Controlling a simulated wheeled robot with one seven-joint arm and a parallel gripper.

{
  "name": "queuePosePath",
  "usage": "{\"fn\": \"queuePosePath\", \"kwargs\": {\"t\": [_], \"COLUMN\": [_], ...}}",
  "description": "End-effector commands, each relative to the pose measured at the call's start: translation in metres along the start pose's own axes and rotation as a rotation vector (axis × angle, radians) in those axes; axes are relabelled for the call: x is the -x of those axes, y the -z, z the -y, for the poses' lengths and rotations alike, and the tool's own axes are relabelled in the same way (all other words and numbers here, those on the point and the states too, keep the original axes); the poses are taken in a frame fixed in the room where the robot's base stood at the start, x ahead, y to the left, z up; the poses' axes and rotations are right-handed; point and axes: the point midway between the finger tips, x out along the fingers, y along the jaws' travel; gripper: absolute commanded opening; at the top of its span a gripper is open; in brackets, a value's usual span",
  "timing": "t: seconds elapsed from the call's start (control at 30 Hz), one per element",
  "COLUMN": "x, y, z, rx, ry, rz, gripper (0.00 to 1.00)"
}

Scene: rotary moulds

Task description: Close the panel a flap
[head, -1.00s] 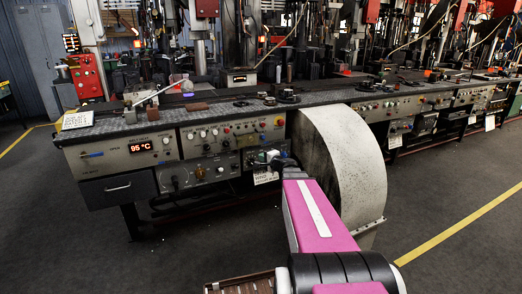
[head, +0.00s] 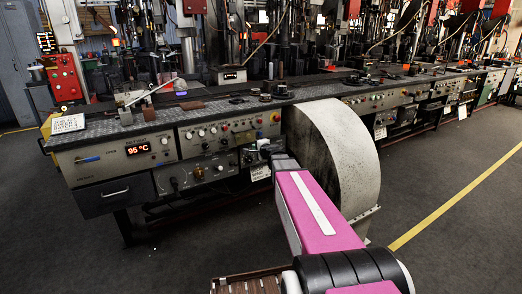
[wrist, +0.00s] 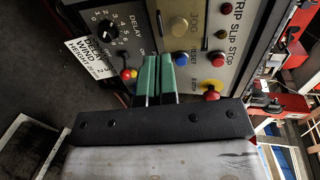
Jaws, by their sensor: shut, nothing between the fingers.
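I cannot tell for certain which part of the machine front is the panel a flap. The head view shows a grey control panel with knobs and buttons (head: 230,130) and a lower panel with white knobs (head: 198,171). My gripper (head: 268,150) is small and dark there, in front of the right end of these panels. In the wrist view the green fingers of my gripper (wrist: 153,76) are together and empty. They point at a grey panel (wrist: 203,60) with coloured buttons and a dark panel with a DELAY knob (wrist: 117,33). Contact cannot be told.
A large pale curved guard (head: 335,150) stands right beside my arm. A drawer (head: 103,196) and a 95 °C display (head: 138,149) are at the left. A white DELAY WIND label (wrist: 88,57) hangs near the fingers. Open dark floor lies in front.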

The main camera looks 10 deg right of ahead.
Motion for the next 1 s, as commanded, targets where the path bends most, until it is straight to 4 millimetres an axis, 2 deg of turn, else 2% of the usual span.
{"fn": "queuePosePath", "kwargs": {"t": [0.03,0.1,0.3,0.43,0.8,1.0], "x": [-0.015,-0.028,-0.058,-0.066,-0.068,-0.084], "y": [0.002,0.002,0.001,0.001,0.000,0.001], "z": [0.000,0.000,0.000,0.000,-0.001,-0.009], "rx": [0.000,0.000,0.000,0.000,0.000,-0.001], "ry": [0.000,0.000,0.000,0.000,0.000,0.000], "rz": [0.000,0.000,0.001,0.000,-0.001,-0.001], "gripper": [0.00,0.00,0.00,0.00,0.00,0.00]}}
